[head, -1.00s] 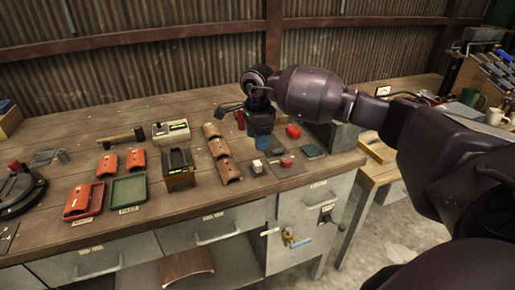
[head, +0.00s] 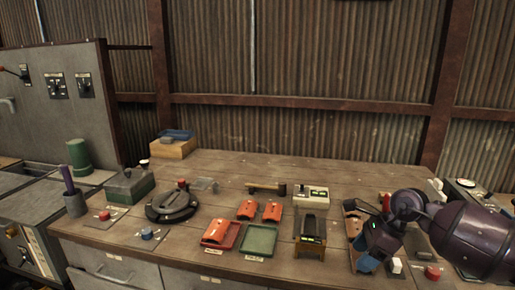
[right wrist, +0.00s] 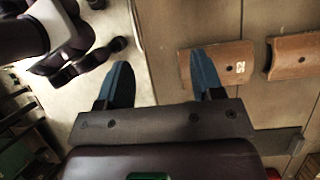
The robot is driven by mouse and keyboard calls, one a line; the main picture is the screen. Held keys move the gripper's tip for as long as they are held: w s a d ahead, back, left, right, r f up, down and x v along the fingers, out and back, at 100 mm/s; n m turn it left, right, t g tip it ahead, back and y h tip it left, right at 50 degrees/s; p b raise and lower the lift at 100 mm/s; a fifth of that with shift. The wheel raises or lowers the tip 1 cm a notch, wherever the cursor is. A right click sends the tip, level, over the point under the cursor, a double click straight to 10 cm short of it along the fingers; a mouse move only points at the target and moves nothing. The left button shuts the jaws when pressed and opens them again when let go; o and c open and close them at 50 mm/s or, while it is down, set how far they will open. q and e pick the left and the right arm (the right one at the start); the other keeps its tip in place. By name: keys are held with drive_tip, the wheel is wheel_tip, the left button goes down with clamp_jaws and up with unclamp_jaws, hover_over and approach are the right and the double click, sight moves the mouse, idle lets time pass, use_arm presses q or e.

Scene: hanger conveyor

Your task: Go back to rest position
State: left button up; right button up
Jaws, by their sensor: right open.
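My right gripper (head: 368,262) is at the lower right of the head view, above the right part of the workbench (head: 330,170). In the right wrist view its two blue fingers (right wrist: 162,82) stand apart with nothing between them. A brown curved tile with a number label (right wrist: 235,62) lies under the right finger there, and a second brown tile (right wrist: 292,58) lies to its right. The tiles are mostly hidden behind my gripper in the head view. My left gripper is not in view.
On the bench stand a red tray (head: 221,234), a green tray (head: 258,240), a black round device (head: 172,205), a hammer (head: 266,188) and a dark stand (head: 312,232). A grey control cabinet (head: 60,110) rises at the left. The bench's back strip is mostly clear.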

drive_tip(key=s+a+r+m+t+y, duration=0.2)
drive_tip(key=s+a+m+t+y, duration=0.1)
drive_tip(key=a+m+y, duration=0.3)
drive_tip(key=s+a+r+m+t+y, duration=0.1)
drive_tip(key=s+a+m+t+y, duration=0.15)
drive_tip(key=a+t+y, duration=0.4)
drive_tip(key=s+d+f+m+t+h, duration=0.35)
drive_tip(key=d+m+h, duration=0.25)
drive_tip(key=m+h, duration=0.7)
drive_tip(key=s+d+f+m+t+h, duration=0.2)
drive_tip(key=s+d+f+m+h, duration=0.3)
drive_tip(key=m, duration=1.4)
drive_tip(key=s+d+f+m+g, duration=0.1)
drive_tip(key=s+f+m+g, duration=0.25)
drive_tip(key=s, duration=0.35)
drive_tip(key=s+d+f+m+g, duration=0.1)
drive_tip(key=s+f+m+g, duration=0.15)
drive_tip(key=s+g, duration=0.35)
drive_tip(key=s+f+m+g, duration=0.2)
drive_tip(key=s+m+g, duration=0.15)
drive_tip(key=s, duration=0.55)
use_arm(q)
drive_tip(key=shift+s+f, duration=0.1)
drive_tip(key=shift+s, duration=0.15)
use_arm(e)
drive_tip(key=w+f+t, duration=0.7)
drive_tip(key=f+t, duration=0.1)
drive_tip(key=f, duration=0.2)
drive_tip(key=shift+f, duration=0.25)
